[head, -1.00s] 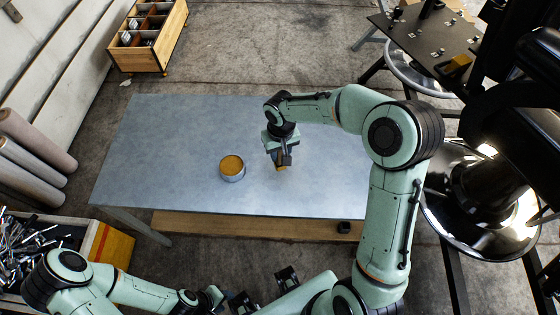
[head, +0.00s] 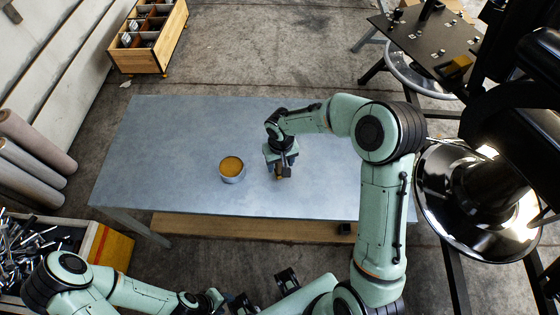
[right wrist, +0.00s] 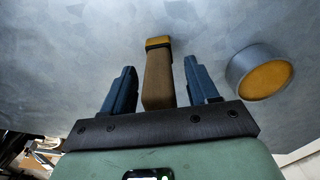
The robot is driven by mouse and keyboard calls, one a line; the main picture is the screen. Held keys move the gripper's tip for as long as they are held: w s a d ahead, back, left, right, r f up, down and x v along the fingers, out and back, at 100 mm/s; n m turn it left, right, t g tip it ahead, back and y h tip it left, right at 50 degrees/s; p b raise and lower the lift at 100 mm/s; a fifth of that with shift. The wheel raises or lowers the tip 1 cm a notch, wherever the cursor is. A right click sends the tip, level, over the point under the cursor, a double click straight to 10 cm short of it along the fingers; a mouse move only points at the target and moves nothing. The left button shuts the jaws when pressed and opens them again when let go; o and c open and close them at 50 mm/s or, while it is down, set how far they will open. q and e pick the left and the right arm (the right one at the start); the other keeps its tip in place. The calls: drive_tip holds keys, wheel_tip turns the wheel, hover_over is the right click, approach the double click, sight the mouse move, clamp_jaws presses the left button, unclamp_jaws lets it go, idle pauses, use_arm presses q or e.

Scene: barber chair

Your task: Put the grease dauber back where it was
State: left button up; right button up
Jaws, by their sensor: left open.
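The grease dauber has a brown handle (right wrist: 158,82), a black band and a yellowish end. In the right wrist view it lies between the fingers of my right gripper (right wrist: 160,82), with a visible gap on both sides. In the head view my right gripper (head: 284,172) is low over the table and hides most of the dauber; a bit of yellow shows below it. A round grey tin (head: 233,179) with yellow-orange contents stands left of the gripper; it also shows in the right wrist view (right wrist: 239,74). My left gripper (head: 263,291) is open and empty at the bottom.
The grey table (head: 160,140) is clear apart from the tin and dauber. The barber chair (head: 500,200) and a dark work table (head: 430,45) are at right.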

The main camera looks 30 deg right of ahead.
drive_tip(key=shift+r, duration=0.1)
drive_tip(key=r, duration=0.8)
drive_tip(key=r+p, duration=0.1)
drive_tip(key=r, duration=0.3)
drive_tip(key=shift+s, duration=0.25)
drive_tip(key=shift+f, duration=0.1)
